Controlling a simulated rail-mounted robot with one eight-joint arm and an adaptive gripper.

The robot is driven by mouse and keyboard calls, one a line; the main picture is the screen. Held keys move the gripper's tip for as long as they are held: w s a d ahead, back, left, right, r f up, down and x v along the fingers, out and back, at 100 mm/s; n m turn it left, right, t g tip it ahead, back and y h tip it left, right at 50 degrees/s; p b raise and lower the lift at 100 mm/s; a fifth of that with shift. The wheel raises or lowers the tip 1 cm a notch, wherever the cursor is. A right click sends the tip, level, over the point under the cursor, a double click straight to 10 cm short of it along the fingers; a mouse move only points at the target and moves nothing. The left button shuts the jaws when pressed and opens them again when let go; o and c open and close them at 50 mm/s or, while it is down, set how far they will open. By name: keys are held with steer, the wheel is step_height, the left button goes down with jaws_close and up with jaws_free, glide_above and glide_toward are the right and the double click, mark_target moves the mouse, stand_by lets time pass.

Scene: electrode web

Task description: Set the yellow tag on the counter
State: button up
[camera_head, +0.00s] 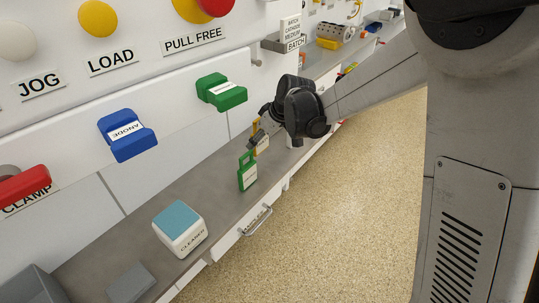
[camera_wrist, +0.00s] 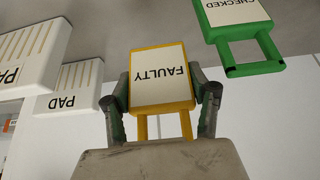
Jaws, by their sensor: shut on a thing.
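The yellow tag (camera_wrist: 160,78) has a white face marked FAULTY and shows upside down in the wrist view. My gripper (camera_wrist: 164,104) is shut on it, one finger at each side. In the head view my gripper (camera_head: 257,138) is over the grey counter (camera_head: 222,190), and the yellow tag (camera_head: 262,145) shows partly behind the fingers. I cannot tell whether the tag's lower edge touches the counter. A green tag (camera_head: 247,173), marked CHECKED in the wrist view (camera_wrist: 238,15), stands close by, apart from the yellow tag.
White PAD boxes (camera_wrist: 70,103) are left in the wrist view. A drawer handle (camera_head: 257,222) juts from the front. Bare counter lies between green tag and box.

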mark_target(268, 146)
steer(key=d+f, duration=0.2)
steer(key=d, duration=0.1)
steer(key=shift+w+d+f, duration=0.15)
steer(key=shift+w+d, duration=0.15)
steer(key=shift+w, duration=0.1)
steer(key=shift+f+b, duration=0.7)
steer(key=shift+f, duration=1.25)
steer(key=shift+f, duration=0.2)
steer(key=o, duration=1.2)
steer(key=shift+r, duration=0.1)
